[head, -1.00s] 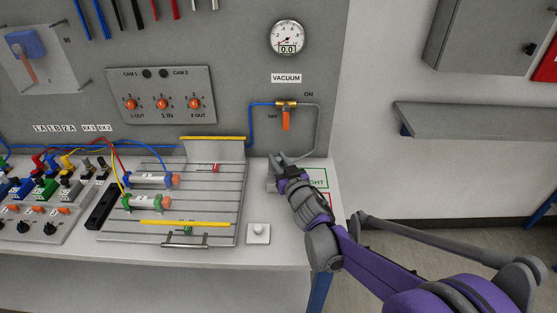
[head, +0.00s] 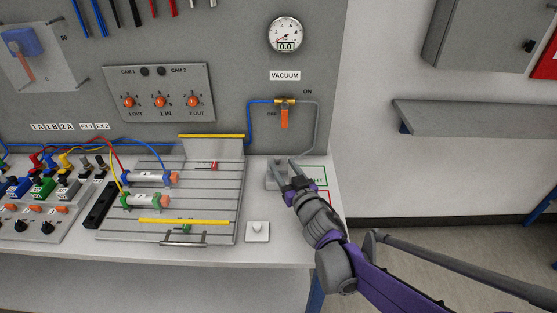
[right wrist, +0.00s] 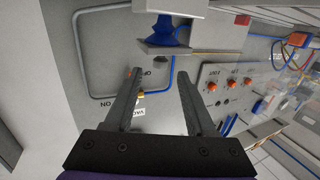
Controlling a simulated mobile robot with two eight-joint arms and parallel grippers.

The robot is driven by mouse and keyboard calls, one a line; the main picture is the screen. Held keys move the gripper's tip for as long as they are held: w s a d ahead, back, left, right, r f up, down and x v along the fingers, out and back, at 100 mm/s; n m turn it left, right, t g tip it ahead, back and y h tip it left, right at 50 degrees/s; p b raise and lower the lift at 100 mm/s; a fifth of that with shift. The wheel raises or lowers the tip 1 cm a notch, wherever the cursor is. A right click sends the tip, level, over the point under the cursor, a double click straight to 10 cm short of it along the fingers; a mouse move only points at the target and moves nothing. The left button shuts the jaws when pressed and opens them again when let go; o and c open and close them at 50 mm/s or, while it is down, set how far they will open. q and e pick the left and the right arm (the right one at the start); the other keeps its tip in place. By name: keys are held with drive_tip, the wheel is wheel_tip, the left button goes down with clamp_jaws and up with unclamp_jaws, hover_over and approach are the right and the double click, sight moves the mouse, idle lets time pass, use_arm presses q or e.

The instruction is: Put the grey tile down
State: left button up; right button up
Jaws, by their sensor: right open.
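The grey tile (right wrist: 180,48) shows in the right wrist view as a thin flat plate against a blue suction cup (right wrist: 167,30). That view is upside down, so the tile sits on top of the cup. My right gripper (right wrist: 160,72) is open, with nothing between its fingers. Its fingertips point toward the tile and look apart from it. In the head view the right gripper (head: 281,162) is over a grey block (head: 273,183) at the bench's right back; the tile is hard to make out there. My left gripper is not in view.
Right of the block are a green-framed field (head: 318,170) and a red-framed one (head: 323,195), partly hidden by my arm. Behind is an orange vacuum lever (head: 285,118) pointing down, under a gauge (head: 286,35) reading 0.0. A slotted plate (head: 205,220) with cylinders lies left.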

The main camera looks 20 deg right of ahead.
drive_tip(key=s, duration=0.6)
drive_tip(key=shift+s+d+r, duration=0.2)
drive_tip(key=shift+s+d, duration=0.15)
drive_tip(key=shift+s, duration=0.05)
